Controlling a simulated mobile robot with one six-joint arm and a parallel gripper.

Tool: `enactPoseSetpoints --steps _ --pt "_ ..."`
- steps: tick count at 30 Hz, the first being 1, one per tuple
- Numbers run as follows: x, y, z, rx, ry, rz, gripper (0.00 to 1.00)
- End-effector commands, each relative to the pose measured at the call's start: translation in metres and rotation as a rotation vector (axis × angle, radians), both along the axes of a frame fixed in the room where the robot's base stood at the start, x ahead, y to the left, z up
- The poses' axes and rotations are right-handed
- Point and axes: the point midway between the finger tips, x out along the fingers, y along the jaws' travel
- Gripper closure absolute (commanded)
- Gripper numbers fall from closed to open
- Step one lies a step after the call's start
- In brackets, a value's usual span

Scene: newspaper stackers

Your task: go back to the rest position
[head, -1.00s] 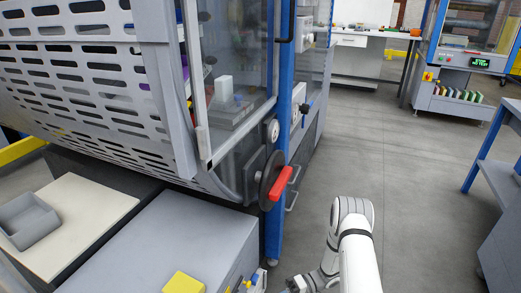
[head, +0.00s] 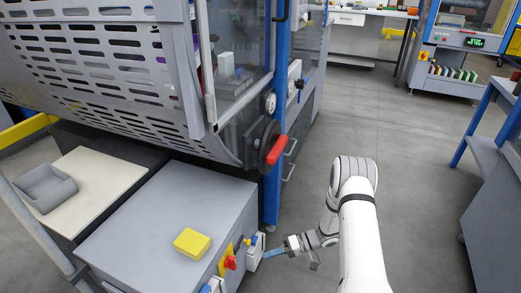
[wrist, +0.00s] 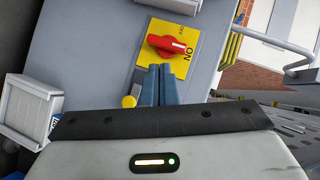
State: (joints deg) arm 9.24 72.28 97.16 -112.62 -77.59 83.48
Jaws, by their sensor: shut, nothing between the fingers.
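My gripper (head: 266,254) is at the lower middle of the head view, beside the right side of a grey cabinet. In the wrist view its two blue fingers (wrist: 158,84) lie close together with nothing between them. They point toward a red rotary switch (wrist: 170,46) on a yellow plate (wrist: 188,63), with lettering that reads "ON". Their tips overlap the plate's lower part in the picture; I cannot tell whether they touch. The red switch (head: 230,262) also shows in the head view on the cabinet's side, left of my gripper and apart from it.
The grey cabinet (head: 150,235) carries a yellow block (head: 192,242). A machine with a slotted guard (head: 100,75) and red handle (head: 276,150) stands behind. A blue-framed bench (head: 490,150) is at right. Grey floor (head: 410,150) is open between them.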

Motion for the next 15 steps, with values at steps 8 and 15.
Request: enactPoseSetpoints --steps 8,15 --pt "0.074 -0.006 0.087 -0.201 -0.302 -0.187 1.0" --pt "0.142 -0.043 0.218 -0.523 -0.609 -0.429 1.0"
